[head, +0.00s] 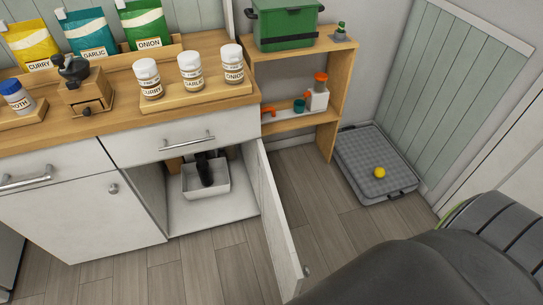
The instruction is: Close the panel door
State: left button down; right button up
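The panel door (277,215) is a white cabinet door, hinged at the right side of the lower cabinet opening. It stands wide open, swung out toward the viewer, with a small round knob (307,271) near its free edge. The open cabinet (240,212) shows a white bin (212,182) with a dark object (205,168) standing in it. Neither of my grippers can be made out in the head view.
A closed drawer (186,138) sits above the opening. A wooden shelf (340,75) stands right of the cabinet. A grey tray (362,150) with a yellow ball (380,172) lies on the floor. A large dark shape (410,265) fills the bottom right.

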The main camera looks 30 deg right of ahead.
aim_at(290, 274)
jog(key=k+l, duration=0.1)
jog(key=l, duration=0.3)
jog(key=k+l, duration=0.15)
jog(key=l, duration=0.2)
jog(key=k+l, duration=0.1)
jog(key=l, duration=0.3)
jog(key=k+l, duration=0.15)
jog(key=l, duration=0.2)
jog(key=u, duration=0.05)
